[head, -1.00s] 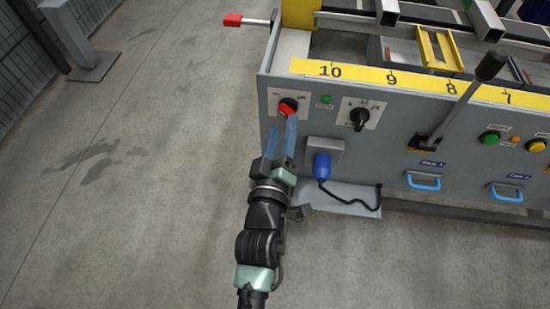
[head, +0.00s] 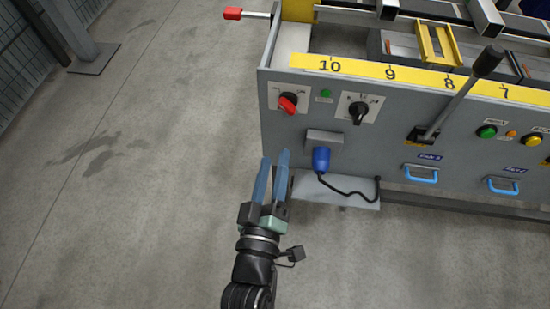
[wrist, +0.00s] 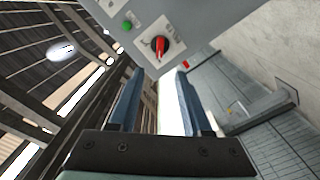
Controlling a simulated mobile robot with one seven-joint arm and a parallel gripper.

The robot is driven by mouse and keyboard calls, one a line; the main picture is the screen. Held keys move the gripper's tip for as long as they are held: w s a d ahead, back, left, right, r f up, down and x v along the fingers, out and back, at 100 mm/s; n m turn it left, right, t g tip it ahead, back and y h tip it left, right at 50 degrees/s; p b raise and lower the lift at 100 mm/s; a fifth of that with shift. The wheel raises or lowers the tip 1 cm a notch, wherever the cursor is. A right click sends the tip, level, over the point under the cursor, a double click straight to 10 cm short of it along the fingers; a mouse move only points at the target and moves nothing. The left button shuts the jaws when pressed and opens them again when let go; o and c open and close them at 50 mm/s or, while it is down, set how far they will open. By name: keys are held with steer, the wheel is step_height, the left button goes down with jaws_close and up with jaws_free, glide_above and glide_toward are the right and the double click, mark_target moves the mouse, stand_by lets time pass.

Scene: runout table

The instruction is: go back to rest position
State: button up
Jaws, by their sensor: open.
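My gripper (head: 275,162) is open and empty, its two blue fingers pointing up toward the front panel of the runout table (head: 400,140). It is below and left of the red rotary switch (head: 288,104) and apart from it. In the wrist view the red switch (wrist: 160,46) shows beyond the fingertips, and nothing is between the fingers (wrist: 158,88).
Right of my gripper a blue plug (head: 321,160) sits in a socket, its black cable on a small ledge (head: 335,192). A black dial (head: 359,114), a lever (head: 462,95) and blue handles (head: 421,173) are on the panel. The floor at left is clear.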

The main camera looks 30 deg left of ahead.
steer(key=w+d+r+m+t+h, duration=0.1)
steer(key=w+d+r+m+t, duration=0.15)
steer(key=r, duration=0.75)
steer(key=w+d+r+m+t+h, duration=0.2)
steer(key=w+d+r+m, duration=0.15)
steer(key=r, duration=0.75)
steer(key=w+d+r+m+t+h, duration=0.1)
steer(key=w+d+r+m+t, duration=0.15)
steer(key=r, duration=0.75)
steer(key=s+d+r+m+t+p, duration=0.1)
steer(key=s+d+r, duration=0.15)
steer(key=r, duration=0.55)
steer(key=s+d+r+m+t+h, duration=0.1)
steer(key=s+r+m, duration=0.15)
steer(key=r, duration=0.45)
steer(key=s+d+r+t+p, duration=0.1)
steer(key=s+r, duration=0.2)
steer(key=r, duration=0.5)
step_height(320, 180, up, 27)
steer(key=p, duration=2.7)
steer(key=shift+r+p, duration=0.2)
steer(key=shift+p, duration=0.1)
